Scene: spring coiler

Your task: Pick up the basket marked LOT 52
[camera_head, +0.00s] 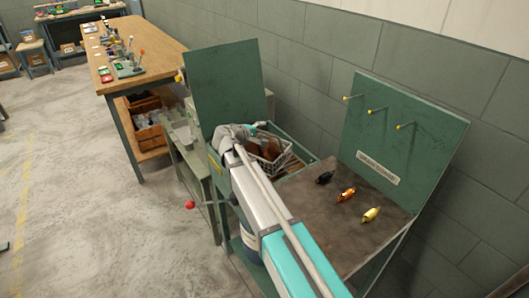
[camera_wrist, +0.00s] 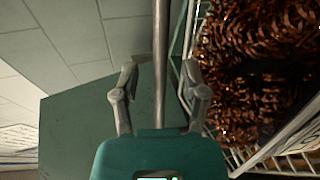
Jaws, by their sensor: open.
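A wire basket (camera_head: 273,164) filled with brown, coppery coils sits in the green-framed tray of the machine in the head view. In the wrist view its wire side (camera_wrist: 188,42) and the coils fill the right. In the head view my gripper (camera_head: 257,128) is at the basket's back edge.
A metal-topped bench (camera_head: 310,215) stands right of the basket, with black, orange and gold spindle-like items on it. Behind it a green board (camera_head: 400,135) has yellow-tipped pegs. Another green panel (camera_head: 225,85) stands behind the tray. A wooden workbench (camera_head: 140,50) is at back left.

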